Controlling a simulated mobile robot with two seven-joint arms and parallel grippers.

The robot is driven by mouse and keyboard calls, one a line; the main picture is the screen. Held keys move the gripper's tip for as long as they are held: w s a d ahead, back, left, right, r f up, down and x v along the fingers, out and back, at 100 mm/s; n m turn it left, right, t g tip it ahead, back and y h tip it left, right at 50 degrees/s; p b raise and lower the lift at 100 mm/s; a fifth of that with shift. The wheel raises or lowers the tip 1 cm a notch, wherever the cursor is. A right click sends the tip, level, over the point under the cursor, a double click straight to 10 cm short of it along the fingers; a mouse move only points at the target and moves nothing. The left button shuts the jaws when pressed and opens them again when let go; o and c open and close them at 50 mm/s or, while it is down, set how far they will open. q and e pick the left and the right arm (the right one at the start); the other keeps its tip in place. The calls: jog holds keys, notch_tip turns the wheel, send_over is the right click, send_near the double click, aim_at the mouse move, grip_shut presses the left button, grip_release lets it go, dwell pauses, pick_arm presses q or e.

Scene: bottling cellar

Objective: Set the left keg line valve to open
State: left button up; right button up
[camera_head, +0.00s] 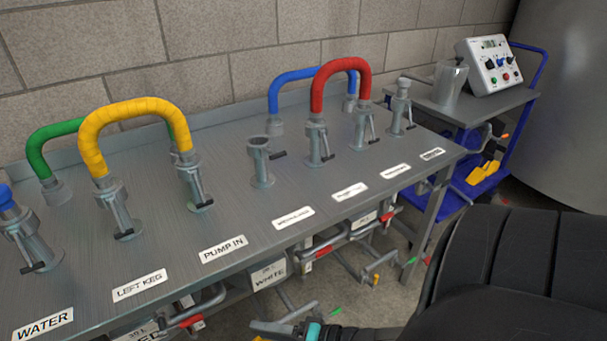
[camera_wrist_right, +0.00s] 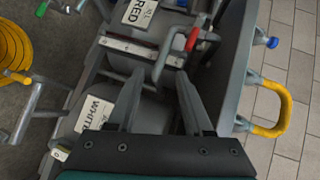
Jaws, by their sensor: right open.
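A pipe valve with a red handle (camera_head: 192,321) shows under the table's front edge, to the right of and below the LEFT KEG label (camera_head: 139,285). In the right wrist view a red handle (camera_wrist_right: 192,40) sits on a grey pipe by the keg labelled RED (camera_wrist_right: 140,12). My right gripper (camera_head: 268,326) is low in front of the table, to the right of that valve. In the right wrist view my right gripper (camera_wrist_right: 160,82) is open, with nothing between its fingers; the red handle is beyond the fingertips. My left gripper is out of view.
The metal table (camera_head: 110,225) carries several pipe stubs and yellow, green, red and blue bends. Under it are a keg labelled WHITE (camera_head: 268,273) and more red-handled pipes (camera_head: 324,251). A blue cart (camera_head: 497,160) with a control box (camera_head: 489,65) stands at right.

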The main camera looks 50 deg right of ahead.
jog(key=s+d+f+n+g+h, duration=0.2)
jog(key=f+n, duration=0.1)
jog(key=f, duration=0.4)
jog(key=s+d+f+n+g+h+p, duration=0.1)
jog(key=s+d+f+n+g+h, duration=0.1)
jog(key=f, duration=0.5)
jog(key=shift+s+d+f+n+h, duration=0.15)
jog(key=shift+s+d+n+h, duration=0.25)
jog(key=shift+s+n+h, duration=0.3)
jog(key=shift+s+a, duration=0.1)
